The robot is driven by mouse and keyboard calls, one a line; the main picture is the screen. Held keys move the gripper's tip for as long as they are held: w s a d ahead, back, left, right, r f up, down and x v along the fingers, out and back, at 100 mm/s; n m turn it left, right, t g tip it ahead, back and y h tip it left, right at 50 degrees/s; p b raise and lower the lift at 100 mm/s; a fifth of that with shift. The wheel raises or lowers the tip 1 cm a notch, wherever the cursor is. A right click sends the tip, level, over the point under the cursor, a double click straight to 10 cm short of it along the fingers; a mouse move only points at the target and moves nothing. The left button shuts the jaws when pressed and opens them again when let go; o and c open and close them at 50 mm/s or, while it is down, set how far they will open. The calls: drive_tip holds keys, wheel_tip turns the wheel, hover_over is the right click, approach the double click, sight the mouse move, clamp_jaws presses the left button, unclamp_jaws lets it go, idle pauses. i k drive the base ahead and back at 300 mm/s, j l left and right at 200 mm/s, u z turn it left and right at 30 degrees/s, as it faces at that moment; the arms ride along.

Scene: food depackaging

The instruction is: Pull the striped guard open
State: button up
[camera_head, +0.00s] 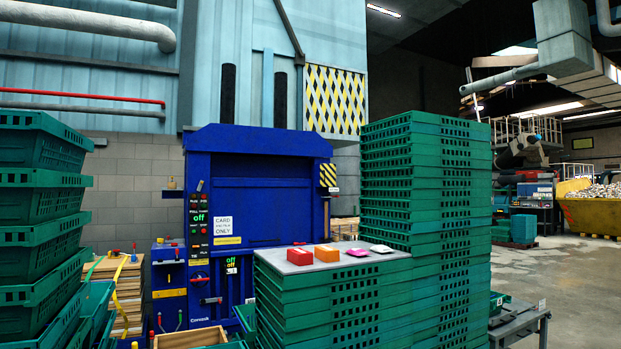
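A guard with yellow and black diamond-patterned stripes (336,100) is mounted high, above the right end of the blue baler (262,140). It looks flat and upright in its frame. A smaller panel with slanted yellow and black stripes (328,175) is at the baler's upper right side. I cannot tell which of the two is the striped guard. A tall stack of green crates (425,180) stands just right of the smaller panel. My gripper is not in view.
A lower green crate stack (320,300) stands in front of the baler, with a grey top (298,264) bearing red, orange, pink and white packs. More green crates (40,200) stand at left. A grey bench (520,322) is at lower right. Open concrete floor (585,285) lies at right.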

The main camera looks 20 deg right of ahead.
sight(327, 172)
drive_tip(key=i+l+z, duration=1.05)
drive_tip(key=i+z, duration=0.15)
drive_tip(key=i+l+z, duration=0.15)
drive_tip(key=i+z, duration=0.7)
drive_tip(key=i+j+z, duration=0.2)
drive_tip(key=i+z, duration=0.2)
drive_tip(key=i, duration=0.15)
drive_tip(key=i+j+z, duration=0.1)
drive_tip(key=i+z, duration=0.35)
drive_tip(key=i, duration=3.15)
drive_tip(key=i+u, duration=0.2)
drive_tip(key=i, duration=0.4)
drive_tip(key=i+l+u, duration=0.1)
drive_tip(key=i+u, duration=0.15)
drive_tip(key=i, duration=0.35)
drive_tip(key=i+l+u, duration=0.2)
drive_tip(key=i, duration=0.4)
drive_tip(key=i+j+u, duration=0.3)
drive_tip(key=i+u, duration=0.15)
drive_tip(key=i+j+u, duration=0.1)
drive_tip(key=i+u, duration=0.85)
drive_tip(key=i+l+u, duration=0.25)
drive_tip(key=i+u, duration=0.55)
drive_tip(key=i, duration=1.4)
drive_tip(key=i+u, duration=0.2)
drive_tip(key=i, duration=0.4)
drive_tip(key=i+l+u, duration=0.15)
drive_tip(key=i, duration=0.45)
drive_tip(key=i+l+u, duration=0.2)
drive_tip(key=i, duration=0.4)
